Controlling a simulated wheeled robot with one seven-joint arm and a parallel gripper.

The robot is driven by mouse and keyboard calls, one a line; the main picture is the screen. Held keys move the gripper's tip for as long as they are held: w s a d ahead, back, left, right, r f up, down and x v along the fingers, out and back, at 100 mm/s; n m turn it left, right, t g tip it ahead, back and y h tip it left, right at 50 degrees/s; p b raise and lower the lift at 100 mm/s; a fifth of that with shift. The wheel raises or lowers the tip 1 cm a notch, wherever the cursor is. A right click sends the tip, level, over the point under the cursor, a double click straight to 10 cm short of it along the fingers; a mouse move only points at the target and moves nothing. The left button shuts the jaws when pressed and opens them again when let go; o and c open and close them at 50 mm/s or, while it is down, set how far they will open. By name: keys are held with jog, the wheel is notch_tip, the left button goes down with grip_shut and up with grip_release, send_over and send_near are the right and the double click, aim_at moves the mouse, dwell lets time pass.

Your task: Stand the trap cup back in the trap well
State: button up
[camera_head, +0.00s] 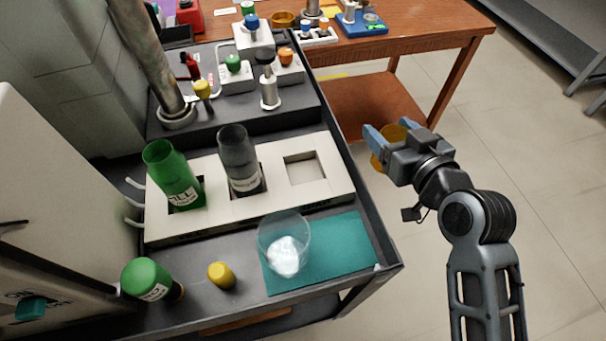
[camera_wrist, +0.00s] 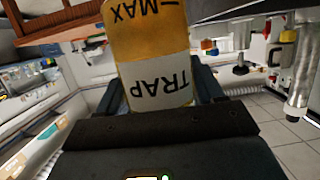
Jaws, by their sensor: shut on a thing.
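The trap cup (camera_head: 380,157) is amber. In the wrist view it (camera_wrist: 150,45) has a white label reading "TRAP" and a "MAX" mark, both upside down in that view. My gripper (camera_head: 388,139) is shut on the cup and holds it in the air, to the right of the dark bench. A pale rack (camera_head: 272,165) on the bench has several square wells. Its right well (camera_head: 306,168) is empty, and the cup is apart from it, off to the right. In the head view my gripper hides part of the cup.
A green bottle (camera_head: 170,170) and a grey clear cup (camera_head: 238,160) stand in the rack's other wells. A clear cup with white contents (camera_head: 284,250) is on a teal mat (camera_head: 340,245) in front. The bench has a raised right edge (camera_head: 350,165).

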jog(key=s+a+r+n+y+b, duration=0.15)
jog(key=a+r, duration=0.25)
jog(key=r, duration=0.4)
jog(key=shift+g, duration=0.3)
jog(key=shift+w+a+f+p, duration=0.1)
jog(key=shift+a+f+p, duration=0.05)
jog(key=shift+a+f, duration=1.7)
jog(key=shift+w+a+f+p, duration=0.1)
jog(key=shift+a+f+p, duration=0.1)
jog(key=shift+a+f, duration=1.7)
jog(key=shift+w+a+f+p, duration=0.15)
jog(key=shift+a+f, duration=1.25)
jog(key=shift+a, duration=0.85)
jog(key=shift+s+f, duration=0.1)
jog(key=o, duration=1.1)
jog(key=shift+c, duration=0.2)
jog(key=shift+s+d, duration=0.1)
jog(key=shift+v, duration=3.65)
